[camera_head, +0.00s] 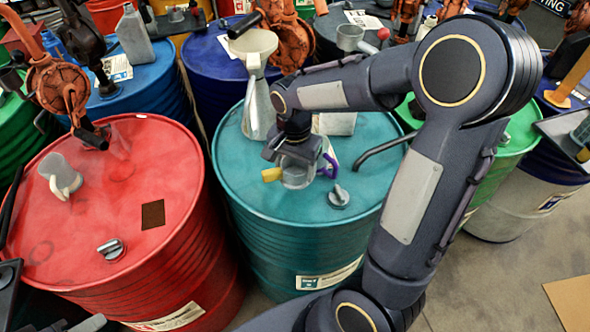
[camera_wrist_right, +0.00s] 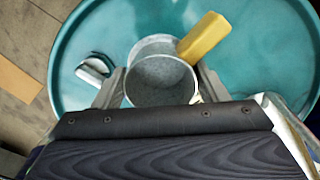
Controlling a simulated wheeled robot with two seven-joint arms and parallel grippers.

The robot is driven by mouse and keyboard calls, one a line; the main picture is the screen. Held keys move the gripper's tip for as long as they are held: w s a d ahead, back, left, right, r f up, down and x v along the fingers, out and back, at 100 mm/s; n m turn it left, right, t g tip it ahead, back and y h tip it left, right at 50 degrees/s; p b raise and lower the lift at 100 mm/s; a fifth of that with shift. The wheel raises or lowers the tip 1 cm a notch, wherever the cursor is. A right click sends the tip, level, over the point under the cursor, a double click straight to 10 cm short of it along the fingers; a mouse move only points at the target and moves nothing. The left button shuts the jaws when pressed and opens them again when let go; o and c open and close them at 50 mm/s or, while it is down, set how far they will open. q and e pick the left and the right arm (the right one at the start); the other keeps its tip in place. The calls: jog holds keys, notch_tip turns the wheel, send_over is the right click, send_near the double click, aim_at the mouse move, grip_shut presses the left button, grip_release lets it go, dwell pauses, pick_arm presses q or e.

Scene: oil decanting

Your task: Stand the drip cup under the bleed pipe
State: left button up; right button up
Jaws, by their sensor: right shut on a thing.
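My right gripper (camera_head: 292,165) is over the middle of the teal drum (camera_head: 262,205), shut on a clear grey cup with a yellow handle, the drip cup (camera_head: 298,177). In the right wrist view the cup (camera_wrist_right: 160,82) sits between the two fingers, its mouth facing the camera and its yellow handle (camera_wrist_right: 203,38) pointing up and right. I cannot tell whether its base touches the drum top. A dark bent pipe (camera_head: 385,148), probably the bleed pipe, stands on the drum's right side, apart from the cup.
A metal cap (camera_head: 340,195) lies on the teal drum, in front right of the cup. A tall grey funnel can (camera_head: 256,95) stands behind, and a purple hook-shaped thing (camera_head: 329,166) is close beside the cup.

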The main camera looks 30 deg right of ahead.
aim_at(294, 174)
jog(key=shift+w+d+f, duration=0.25)
jog(key=shift+w+f, duration=0.15)
jog(key=shift+f, duration=0.15)
jog(key=shift+w+d+f, duration=0.2)
jog(key=shift+w+f, duration=0.15)
jog(key=shift+f, duration=1.8)
jog(key=shift+f, duration=0.1)
jog(key=shift+f, duration=0.15)
jog(key=o, duration=1)
jog(key=shift+o, duration=0.2)
